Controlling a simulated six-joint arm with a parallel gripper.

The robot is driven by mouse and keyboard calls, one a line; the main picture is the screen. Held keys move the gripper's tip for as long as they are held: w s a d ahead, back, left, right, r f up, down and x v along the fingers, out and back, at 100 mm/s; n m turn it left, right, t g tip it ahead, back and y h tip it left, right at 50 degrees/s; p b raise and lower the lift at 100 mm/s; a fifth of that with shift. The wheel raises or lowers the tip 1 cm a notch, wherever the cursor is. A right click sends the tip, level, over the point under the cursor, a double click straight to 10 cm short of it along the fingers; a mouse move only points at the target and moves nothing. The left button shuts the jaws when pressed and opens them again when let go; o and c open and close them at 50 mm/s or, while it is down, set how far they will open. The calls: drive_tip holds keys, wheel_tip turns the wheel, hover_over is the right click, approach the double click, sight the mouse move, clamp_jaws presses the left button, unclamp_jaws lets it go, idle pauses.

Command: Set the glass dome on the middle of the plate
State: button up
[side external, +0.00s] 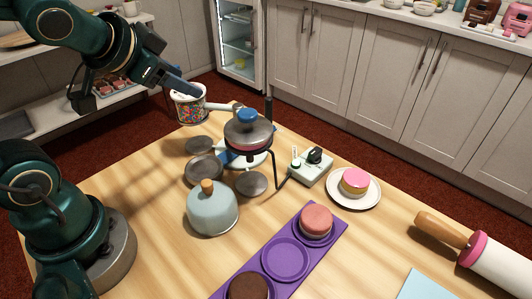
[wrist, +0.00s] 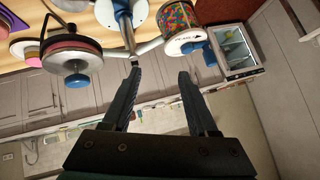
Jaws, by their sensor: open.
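The glass dome (side external: 212,210) is pale blue-grey with a wooden knob on top. It stands upright on the table, left of the middle in the side view. The white plate (side external: 369,200) lies to its right and bears a small cake (side external: 355,181) with a pink top and yellowish sides. My gripper (side external: 192,92) is raised at the upper left of the side view, well away from both dome and plate. In the wrist view its two fingers (wrist: 158,74) are apart with nothing between them.
A turntable stand with a blue-knobbed lid (side external: 247,134) rises behind the dome, with dark discs (side external: 251,184) around it. A control box (side external: 312,167) stands between stand and plate. A purple tray (side external: 265,279) with cakes lies in front. A sprinkle tub (side external: 188,104) and rolling pin (side external: 488,258) flank the table.

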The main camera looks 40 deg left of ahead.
sight(206, 183)
drive_tip(key=s+d+f+n+g+h, duration=0.2)
drive_tip(key=s+d+f+g+h, duration=0.1)
drive_tip(key=s+d, duration=0.55)
drive_tip(key=f, duration=0.1)
drive_tip(key=d+f, duration=0.1)
drive_tip(key=f, duration=0.2)
drive_tip(key=shift+w+d, duration=0.3)
drive_tip(key=shift+d, duration=0.05)
drive_tip(key=shift+s+d+f+m, duration=0.2)
drive_tip(key=shift+s+d+m, duration=0.05)
drive_tip(key=shift+d+m, duration=0.15)
drive_tip(key=shift+x, duration=2.5)
drive_tip(key=shift+d, duration=0.1)
clamp_jaws()
